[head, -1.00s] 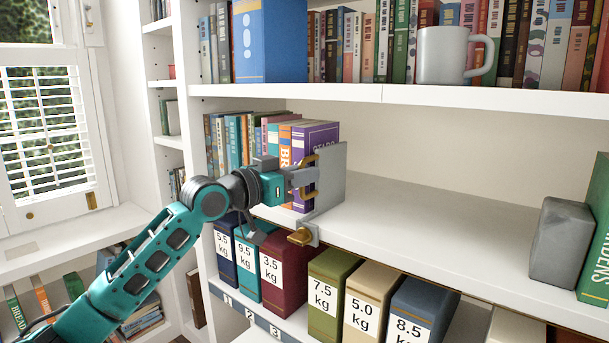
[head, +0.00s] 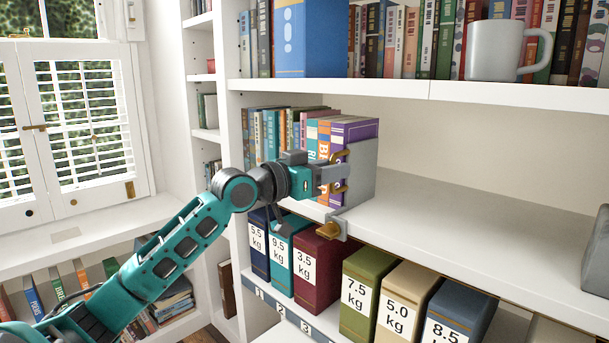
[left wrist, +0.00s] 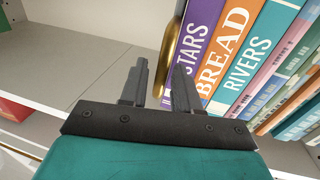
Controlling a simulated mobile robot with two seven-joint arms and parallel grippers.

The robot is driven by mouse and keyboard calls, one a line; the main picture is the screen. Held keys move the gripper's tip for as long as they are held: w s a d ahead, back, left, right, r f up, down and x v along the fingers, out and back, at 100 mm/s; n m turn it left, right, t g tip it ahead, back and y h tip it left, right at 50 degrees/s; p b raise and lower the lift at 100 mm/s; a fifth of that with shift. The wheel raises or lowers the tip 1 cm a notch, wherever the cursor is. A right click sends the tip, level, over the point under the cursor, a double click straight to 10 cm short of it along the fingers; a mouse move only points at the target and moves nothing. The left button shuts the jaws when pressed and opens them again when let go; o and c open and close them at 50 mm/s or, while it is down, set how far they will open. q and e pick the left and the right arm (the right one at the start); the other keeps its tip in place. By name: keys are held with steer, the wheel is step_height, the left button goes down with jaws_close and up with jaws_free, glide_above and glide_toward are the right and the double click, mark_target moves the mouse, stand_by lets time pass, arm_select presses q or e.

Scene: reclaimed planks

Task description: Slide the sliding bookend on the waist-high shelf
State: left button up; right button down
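The sliding bookend (head: 361,172) is a grey upright plate on the waist-high shelf (head: 440,215), at the right end of a row of books (head: 300,130). It has a brass handle (head: 342,156) on its side and a brass knob (head: 331,230) at the shelf's front edge. My left gripper (head: 337,175) is at the handle. My right gripper is not in view.
The shelf right of the bookend is clear as far as a grey block (head: 600,255) at the right edge. The upper shelf holds books and a grey mug (head: 495,50). Below stand weight-labelled boxes, including a green one (head: 365,285). A shuttered window (head: 85,120) is at left.

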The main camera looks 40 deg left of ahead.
arm_select(q)
steer(key=b+v, duration=0.2)
steer(key=v, duration=1)
steer(key=shift+s, duration=0.2)
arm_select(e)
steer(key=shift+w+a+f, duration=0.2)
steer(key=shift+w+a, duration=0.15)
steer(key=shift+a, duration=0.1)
arm_select(q)
steer(key=shift+r, duration=0.1)
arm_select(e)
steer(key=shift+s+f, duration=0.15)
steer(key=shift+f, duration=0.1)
